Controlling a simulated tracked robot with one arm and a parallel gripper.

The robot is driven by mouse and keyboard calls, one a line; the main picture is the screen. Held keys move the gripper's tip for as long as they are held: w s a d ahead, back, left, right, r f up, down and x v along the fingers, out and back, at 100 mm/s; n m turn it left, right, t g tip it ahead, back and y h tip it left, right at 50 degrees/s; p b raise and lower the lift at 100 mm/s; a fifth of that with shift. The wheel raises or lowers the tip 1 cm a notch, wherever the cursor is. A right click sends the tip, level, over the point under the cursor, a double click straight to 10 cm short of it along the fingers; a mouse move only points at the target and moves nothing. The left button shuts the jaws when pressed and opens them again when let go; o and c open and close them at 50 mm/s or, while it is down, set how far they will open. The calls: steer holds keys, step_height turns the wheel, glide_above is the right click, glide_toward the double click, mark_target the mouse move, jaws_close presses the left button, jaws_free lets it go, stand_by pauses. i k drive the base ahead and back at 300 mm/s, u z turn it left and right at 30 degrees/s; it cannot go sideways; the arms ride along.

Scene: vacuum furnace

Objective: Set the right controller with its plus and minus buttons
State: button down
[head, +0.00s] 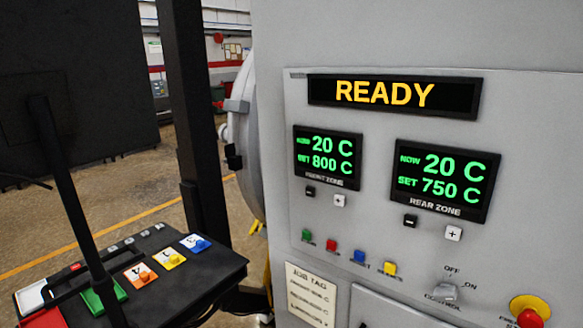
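The right controller (441,182) is a black panel labelled REAR ZONE on the grey furnace front. Its green digits read NOW 20 C and SET 750 C. Below it are a black minus button (410,221) on the left and a white plus button (453,233) on the right. The left controller (327,158), labelled FRONT ZONE, reads NOW 20 C and SET 800 C. It has its own black minus button (310,191) and white plus button (340,200). I cannot make out my gripper in this view, and nothing covers the right controller or its buttons.
A READY display (393,95) is above. Below are green (306,235), red (331,244), blue (359,256) and yellow (390,269) buttons, a job tag (310,296), a control switch (445,290) and a red knob (530,318). A black tray (215,268) with coloured cards is at left.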

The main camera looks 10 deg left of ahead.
mark_target(453, 232)
steer(key=u, duration=0.05)
steer(key=i, duration=1)
